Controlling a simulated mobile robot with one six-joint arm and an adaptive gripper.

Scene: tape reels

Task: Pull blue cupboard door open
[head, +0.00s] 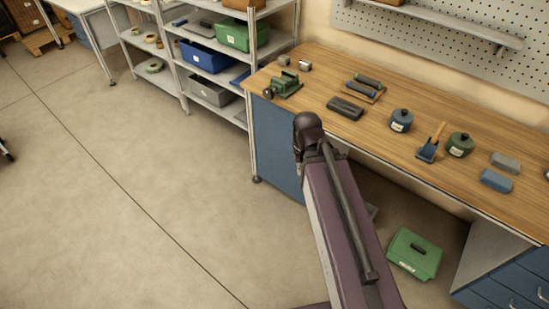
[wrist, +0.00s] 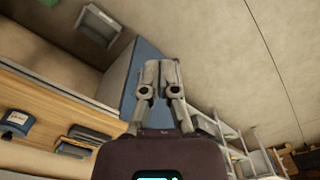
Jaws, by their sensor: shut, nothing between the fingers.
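The blue cupboard door (head: 277,150) is under the left end of the wooden workbench. My arm hides part of it in the head view, and no handle shows. The blue panel also shows in the wrist view (wrist: 146,54), beside and behind the fingers. My gripper (wrist: 163,64) has its two fingers together, with nothing between them. The fingertips overlap the blue panel's edge in the picture; I cannot tell whether they touch it. In the head view my arm hides the fingers. I cannot tell whether the door stands ajar.
The workbench top (head: 310,91) holds a green vise (head: 285,86), tins and blocks. A green toolbox (head: 414,254) is on the floor under the bench. A metal shelf (head: 222,77) with bins stands close left of the cupboard.

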